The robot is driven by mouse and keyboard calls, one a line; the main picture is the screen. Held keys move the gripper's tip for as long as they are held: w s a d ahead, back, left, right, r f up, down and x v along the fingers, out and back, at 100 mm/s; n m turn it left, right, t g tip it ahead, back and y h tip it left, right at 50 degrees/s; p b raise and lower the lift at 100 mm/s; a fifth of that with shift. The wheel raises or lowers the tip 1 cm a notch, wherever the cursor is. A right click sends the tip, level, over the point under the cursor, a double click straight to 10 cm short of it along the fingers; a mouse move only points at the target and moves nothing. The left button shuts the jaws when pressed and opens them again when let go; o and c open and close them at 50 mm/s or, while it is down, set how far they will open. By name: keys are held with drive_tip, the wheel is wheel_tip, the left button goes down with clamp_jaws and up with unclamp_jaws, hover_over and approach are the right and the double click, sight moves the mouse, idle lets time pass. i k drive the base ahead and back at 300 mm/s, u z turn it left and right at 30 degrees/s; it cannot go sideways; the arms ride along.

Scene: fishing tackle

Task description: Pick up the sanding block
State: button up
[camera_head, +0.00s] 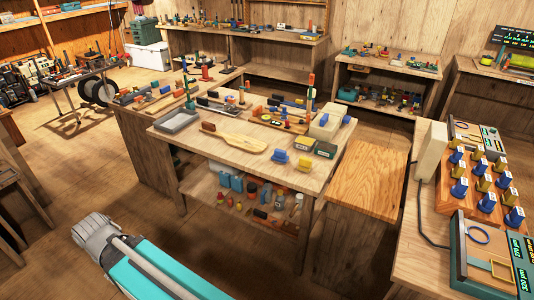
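I cannot tell for certain which small block is the sanding block. On the middle workbench (196,142) lie several candidates: a dark reddish-brown block (208,127) left of the pale wooden paddle-shaped board (245,142), a blue block (280,156) and an orange block (305,163) near the front edge. Two dark boxes with pale labels, one (303,146) and another (325,150), sit at the right. My gripper is not in view. Part of my teal and grey arm shows at the bottom left, well apart from the bench.
A grey tray (177,121) lies at the bench's left corner. A lower shelf (200,188) holds bottles and jars. A lower wooden cabinet (367,180) stands right of the bench. Floor is clear in front.

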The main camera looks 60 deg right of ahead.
sight(279, 156)
drive_tip(key=u, duration=0.05)
drive_tip(key=i, duration=1.55)
drive_tip(key=z, duration=2.95)
